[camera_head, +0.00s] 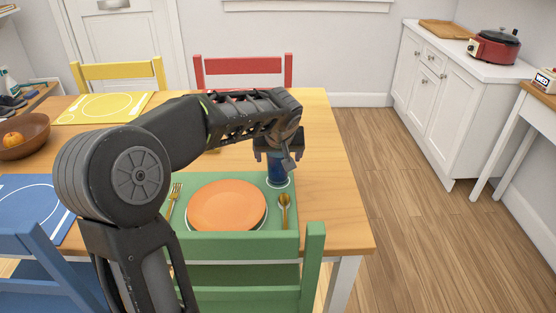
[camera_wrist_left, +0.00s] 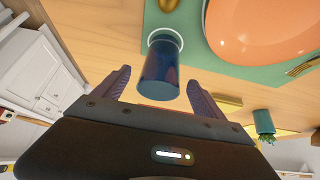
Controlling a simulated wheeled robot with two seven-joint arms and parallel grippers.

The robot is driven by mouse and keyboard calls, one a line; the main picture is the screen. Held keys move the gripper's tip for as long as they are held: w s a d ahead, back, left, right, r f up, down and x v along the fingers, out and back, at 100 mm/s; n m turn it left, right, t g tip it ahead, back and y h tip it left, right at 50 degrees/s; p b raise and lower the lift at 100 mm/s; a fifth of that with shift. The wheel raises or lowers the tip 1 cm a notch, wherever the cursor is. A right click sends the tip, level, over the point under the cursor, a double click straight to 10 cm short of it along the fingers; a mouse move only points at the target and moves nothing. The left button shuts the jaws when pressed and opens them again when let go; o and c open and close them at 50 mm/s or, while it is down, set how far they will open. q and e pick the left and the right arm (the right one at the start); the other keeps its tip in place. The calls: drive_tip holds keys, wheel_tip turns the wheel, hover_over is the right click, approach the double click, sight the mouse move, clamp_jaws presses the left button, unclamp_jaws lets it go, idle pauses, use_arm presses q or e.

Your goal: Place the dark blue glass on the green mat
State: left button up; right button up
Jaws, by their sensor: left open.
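The dark blue glass (camera_head: 277,172) stands upright on the green mat (camera_head: 240,184), at its right back corner, with its base in a white ring. In the left wrist view the glass (camera_wrist_left: 161,72) lies between my two spread fingers, with a gap visible on each side. My left gripper (camera_head: 274,153) is open, pointing down just above and around the top of the glass. The gripper hides part of the glass's upper end in the head view. My right gripper is in neither view.
An orange plate (camera_head: 227,205), a fork (camera_head: 174,198) and a spoon (camera_head: 284,208) lie on the green mat. A green chair (camera_head: 250,246) stands at the near edge. The wooden table (camera_head: 330,190) is bare to the right of the mat.

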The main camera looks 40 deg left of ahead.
use_arm(q)
drive_tip(key=v, duration=0.6)
drive_tip(key=shift+r, duration=0.1)
idle(0.6)
